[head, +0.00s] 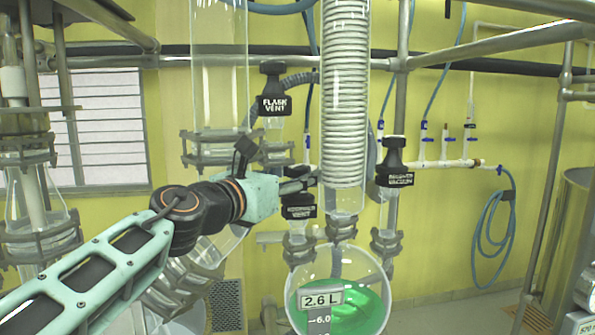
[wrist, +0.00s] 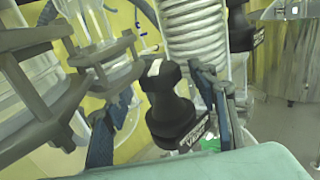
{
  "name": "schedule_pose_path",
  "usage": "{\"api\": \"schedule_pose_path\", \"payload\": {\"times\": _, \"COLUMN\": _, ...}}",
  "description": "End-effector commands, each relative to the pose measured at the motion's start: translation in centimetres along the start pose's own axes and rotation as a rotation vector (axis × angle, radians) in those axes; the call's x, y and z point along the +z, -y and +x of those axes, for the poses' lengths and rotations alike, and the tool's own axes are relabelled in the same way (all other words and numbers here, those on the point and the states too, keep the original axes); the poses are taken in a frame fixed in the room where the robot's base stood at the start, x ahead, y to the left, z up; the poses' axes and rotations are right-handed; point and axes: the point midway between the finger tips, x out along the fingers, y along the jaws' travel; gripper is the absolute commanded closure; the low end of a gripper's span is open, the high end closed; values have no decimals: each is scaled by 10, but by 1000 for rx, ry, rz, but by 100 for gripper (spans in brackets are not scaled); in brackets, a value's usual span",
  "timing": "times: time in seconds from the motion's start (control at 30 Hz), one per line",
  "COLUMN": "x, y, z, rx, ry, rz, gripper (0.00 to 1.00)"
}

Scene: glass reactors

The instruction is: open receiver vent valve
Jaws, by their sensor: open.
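The receiver vent valve (head: 299,207) has a black handle with a white label, partly hidden by my gripper in the head view. It sits beside the lower end of the coil condenser, above the receiver flask. My gripper (head: 303,182) is at the upper part of this valve. In the wrist view a black valve handle (wrist: 172,108), with a white mark on top and a partly readable "VENT" label, stands between the two open fingers of my gripper (wrist: 165,112). Whether either finger touches the handle is unclear.
The flask vent valve (head: 273,92) is above my gripper. The receiver vacuum valve (head: 394,165) is to the right. The glass coil condenser (head: 344,100) stands close by. The receiver flask (head: 340,290), with green liquid and a 2.6 L label, is below. Metal pipes cross above.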

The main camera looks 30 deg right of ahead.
Motion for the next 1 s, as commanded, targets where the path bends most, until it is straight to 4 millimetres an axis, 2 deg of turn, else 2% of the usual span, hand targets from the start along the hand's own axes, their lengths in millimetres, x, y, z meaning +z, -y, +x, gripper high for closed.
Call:
{"api": "schedule_pose_path", "payload": {"times": 0.2, "x": 0, "y": 0, "z": 14, "rx": 0, "ry": 0, "rz": 1, "gripper": 47}}
{"api": "schedule_pose_path", "payload": {"times": 0.53, "x": 0, "y": 0, "z": 16, "rx": 1, "ry": 0, "rz": 0, "gripper": 48}}
{"api": "schedule_pose_path", "payload": {"times": 0.9, "x": 0, "y": 0, "z": 16, "rx": 1, "ry": 0, "rz": 0, "gripper": 89}}
{"api": "schedule_pose_path", "payload": {"times": 1.0, "x": 0, "y": 0, "z": 16, "rx": 3, "ry": 0, "rz": 1, "gripper": 90}}
